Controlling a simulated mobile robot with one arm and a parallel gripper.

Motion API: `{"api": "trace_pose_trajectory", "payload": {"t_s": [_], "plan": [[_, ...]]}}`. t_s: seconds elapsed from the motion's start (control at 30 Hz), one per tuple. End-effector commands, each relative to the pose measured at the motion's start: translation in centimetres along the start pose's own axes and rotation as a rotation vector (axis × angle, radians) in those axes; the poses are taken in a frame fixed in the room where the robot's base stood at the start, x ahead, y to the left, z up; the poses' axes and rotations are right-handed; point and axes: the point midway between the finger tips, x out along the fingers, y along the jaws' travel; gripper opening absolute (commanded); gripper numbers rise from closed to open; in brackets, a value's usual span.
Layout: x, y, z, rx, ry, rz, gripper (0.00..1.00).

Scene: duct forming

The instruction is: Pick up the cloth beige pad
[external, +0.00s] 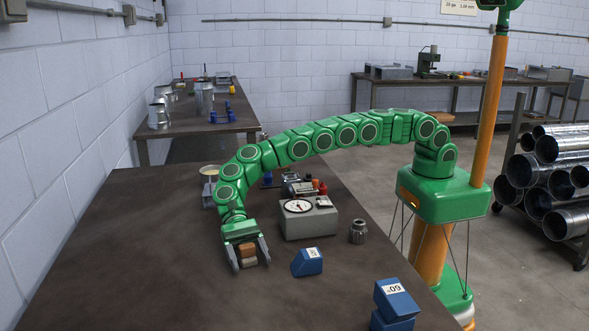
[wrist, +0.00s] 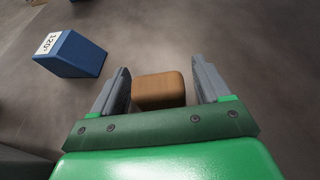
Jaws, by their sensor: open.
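A small tan-brown block-like pad (external: 247,250) lies on the dark table, with a paler beige part showing low on its near side in the external view. It also shows in the wrist view (wrist: 158,90) as a rounded brown block. I cannot tell from its surface whether it is cloth. My gripper (external: 250,264) points down over it with the fingers open, one on each side. In the wrist view my gripper (wrist: 160,64) has the pad between its two grey fingers, with a gap at the right finger; contact at the left finger is unclear.
A blue angle block (external: 307,262) stands right of the gripper and also shows in the wrist view (wrist: 72,54). A grey box with a dial (external: 308,220) stands behind it, beside a small metal part (external: 358,231). More blue blocks (external: 396,302) stand near the table's right edge. The left tabletop is clear.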

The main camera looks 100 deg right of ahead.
Motion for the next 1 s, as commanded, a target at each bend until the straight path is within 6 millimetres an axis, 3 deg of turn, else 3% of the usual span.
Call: {"api": "trace_pose_trajectory", "payload": {"t_s": [0.23,0.6,1.0], "plan": [[0.06,-0.05,-0.03,0.0,0.0,-0.002,0.74],[0.05,-0.04,-0.04,0.0,0.0,-0.002,0.21],[-0.34,-0.06,0.9,-0.001,0.001,-0.001,0.21]]}}
